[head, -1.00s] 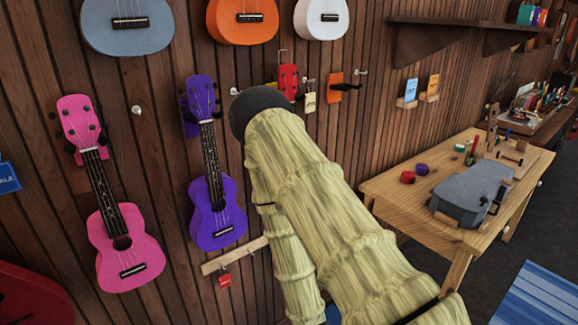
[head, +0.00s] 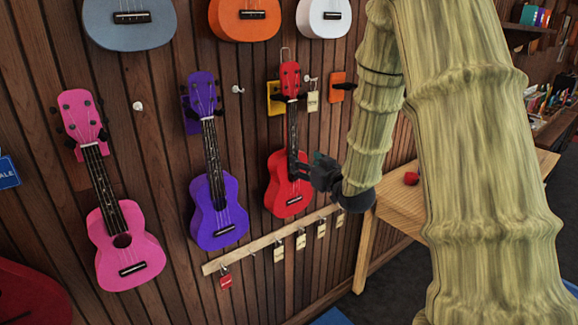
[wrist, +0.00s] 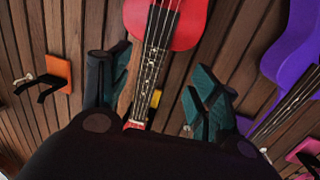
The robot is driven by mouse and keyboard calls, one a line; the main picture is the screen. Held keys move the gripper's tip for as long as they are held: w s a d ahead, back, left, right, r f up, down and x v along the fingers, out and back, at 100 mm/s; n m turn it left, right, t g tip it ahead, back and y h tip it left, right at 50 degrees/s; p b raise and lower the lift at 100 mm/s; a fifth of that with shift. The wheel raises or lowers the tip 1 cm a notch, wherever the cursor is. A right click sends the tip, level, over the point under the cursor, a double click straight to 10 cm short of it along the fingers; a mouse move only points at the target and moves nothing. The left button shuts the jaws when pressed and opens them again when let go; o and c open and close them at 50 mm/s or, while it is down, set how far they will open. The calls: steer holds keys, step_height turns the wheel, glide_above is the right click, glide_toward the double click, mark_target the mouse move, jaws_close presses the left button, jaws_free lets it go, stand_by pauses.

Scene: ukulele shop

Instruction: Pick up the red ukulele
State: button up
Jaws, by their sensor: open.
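The red ukulele (head: 287,182) hangs upright on the wood wall in the head view, to the right of the purple ukulele. In the wrist view the red ukulele (wrist: 178,22) shows its body at the top, with its neck running down between the fingers. My gripper (head: 304,171) is at the right side of its neck, near where the neck meets the body. In the wrist view my gripper (wrist: 157,88) is open, with one finger on each side of the neck. A gap shows between each finger and the neck there.
A purple ukulele (head: 218,213) and a pink ukulele (head: 123,247) hang to the left. A rail (head: 257,245) with several tags runs below the red ukulele. An orange wall hook plate (head: 337,86) is above right. A wooden table (head: 400,208) stands at the right.

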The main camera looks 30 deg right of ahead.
mark_target(293, 137)
steer(key=shift+t, duration=0.5)
steer(key=w+r, duration=0.1)
steer(key=w+d+r+p, duration=0.1)
steer(key=w, duration=0.1)
steer(key=w+d+r, duration=0.1)
steer(key=w+r, duration=0.1)
steer(key=shift+w+r+p, duration=0.1)
steer(key=shift+w+p, duration=0.15)
steer(key=shift+p, duration=0.1)
steer(key=shift+w+r+p, duration=0.15)
steer(key=shift+w+p, duration=0.2)
steer(key=w+p, duration=0.2)
steer(key=w, duration=0.2)
steer(key=shift+a, duration=0.1)
steer(key=shift+w, duration=0.3)
steer(key=shift+c, duration=0.2)
jaws_close()
